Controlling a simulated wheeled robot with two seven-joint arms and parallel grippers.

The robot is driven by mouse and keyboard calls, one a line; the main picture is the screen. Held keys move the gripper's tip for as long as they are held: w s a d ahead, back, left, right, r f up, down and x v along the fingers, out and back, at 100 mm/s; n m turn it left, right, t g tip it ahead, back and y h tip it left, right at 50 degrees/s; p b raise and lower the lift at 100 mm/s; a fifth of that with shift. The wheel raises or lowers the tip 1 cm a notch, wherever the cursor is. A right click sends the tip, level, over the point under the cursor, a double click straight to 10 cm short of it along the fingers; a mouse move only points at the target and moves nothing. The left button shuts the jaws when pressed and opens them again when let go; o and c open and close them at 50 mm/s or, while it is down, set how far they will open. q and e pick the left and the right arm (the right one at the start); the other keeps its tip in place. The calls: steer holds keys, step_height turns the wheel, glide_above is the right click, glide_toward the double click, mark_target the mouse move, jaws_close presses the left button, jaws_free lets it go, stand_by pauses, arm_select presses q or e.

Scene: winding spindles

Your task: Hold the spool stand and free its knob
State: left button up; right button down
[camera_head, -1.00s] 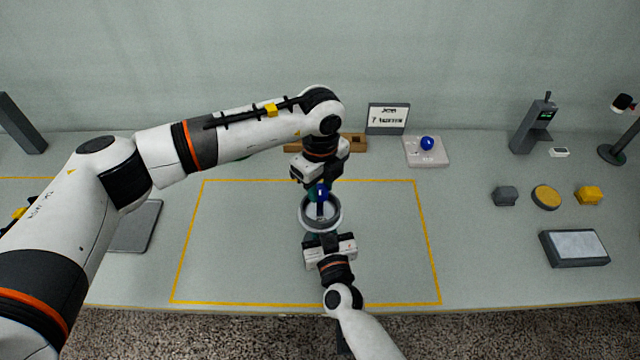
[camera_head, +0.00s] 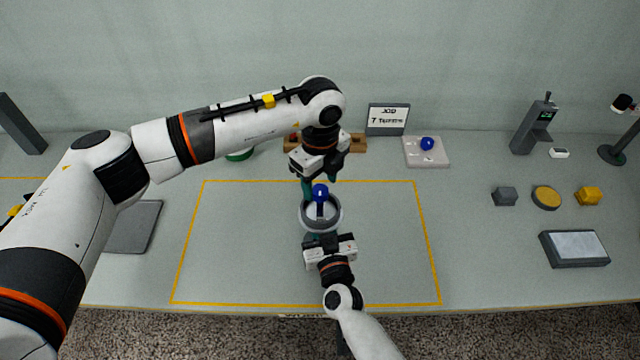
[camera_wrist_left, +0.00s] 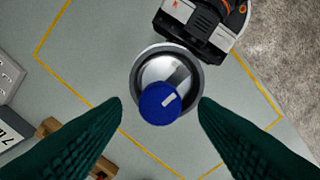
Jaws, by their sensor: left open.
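The spool stand (camera_head: 304,222) is a round grey dish with a pale inside and a central post, standing inside the yellow outline. A blue knob (camera_head: 320,192) sits on top of the post; in the left wrist view the knob (camera_wrist_left: 160,103) has a white mark. My left gripper (camera_head: 319,187) is open, with teal fingers apart on either side of and above the knob, not touching it. My right gripper (camera_head: 325,236) is at the near side of the stand; its fingers are mostly hidden, so its grip cannot be seen.
A pale plate with a blue ball (camera_head: 427,143) lies at the back right, beside a sign (camera_head: 387,119). A wooden block (camera_head: 355,143) lies behind my left gripper. Grey and yellow parts (camera_head: 546,197) and a tray (camera_head: 574,248) stand right. The outlined area is otherwise clear.

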mark_target(320, 189)
arm_select(q)
step_height(320, 189, up, 10)
arm_select(e)
steer(key=shift+f, duration=0.25)
arm_select(q)
steer(key=shift+r, duration=0.1)
arm_select(e)
steer(key=c, duration=1.3)
jaws_free()
steer(key=shift+o, duration=1.2)
steer(key=shift+r, duration=0.1)
